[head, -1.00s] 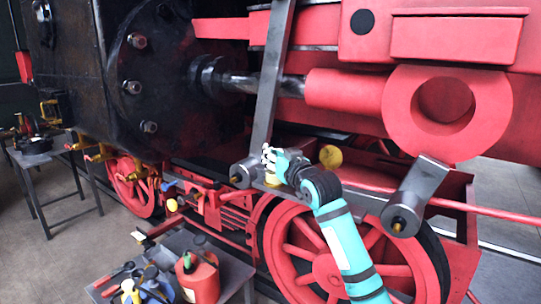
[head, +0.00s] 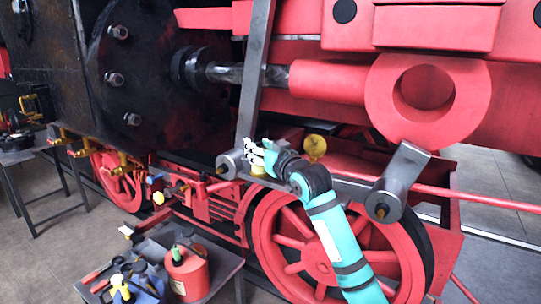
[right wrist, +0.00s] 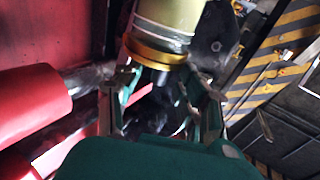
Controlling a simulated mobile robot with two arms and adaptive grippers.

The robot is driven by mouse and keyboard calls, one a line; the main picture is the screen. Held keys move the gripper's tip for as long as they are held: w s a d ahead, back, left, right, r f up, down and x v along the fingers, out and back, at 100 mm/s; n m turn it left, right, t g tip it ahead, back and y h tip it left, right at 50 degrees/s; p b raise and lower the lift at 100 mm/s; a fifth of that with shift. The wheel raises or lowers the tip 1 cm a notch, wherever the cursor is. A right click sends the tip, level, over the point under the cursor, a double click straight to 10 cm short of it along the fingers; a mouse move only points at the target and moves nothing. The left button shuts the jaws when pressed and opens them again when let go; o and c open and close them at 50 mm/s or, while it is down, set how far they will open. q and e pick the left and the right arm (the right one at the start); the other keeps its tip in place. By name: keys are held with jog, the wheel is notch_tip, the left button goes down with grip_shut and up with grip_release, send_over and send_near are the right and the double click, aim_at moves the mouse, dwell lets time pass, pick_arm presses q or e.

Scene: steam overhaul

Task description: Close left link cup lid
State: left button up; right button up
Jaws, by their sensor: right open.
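A small yellowish cup (head: 259,169) shows in the head view just below my right gripper (head: 257,156), partly hidden by it. My right gripper is open, with its pale fingers pointing left at the cup. In the right wrist view, a pale cylinder with a brass rim (right wrist: 155,52) lies at the far end of the open fingers of my right gripper (right wrist: 165,85). I cannot tell whether the fingers touch it. A round yellow disc (head: 315,146) stands to the right of the gripper; I cannot tell whether it is a lid. My left gripper is not in view.
A grey link bar (head: 254,75) rises just behind the gripper. Dark cylinders stand to the left (head: 230,163) and right (head: 388,198). Red wheels and rods fill the space below. A tool table (head: 222,272) with a red can (head: 189,275) stands at lower left.

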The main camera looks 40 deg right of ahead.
jog(key=s+a, duration=0.1)
jog(key=s, duration=0.9)
jog(key=shift+s, duration=0.3)
jog(key=shift+f, duration=0.1)
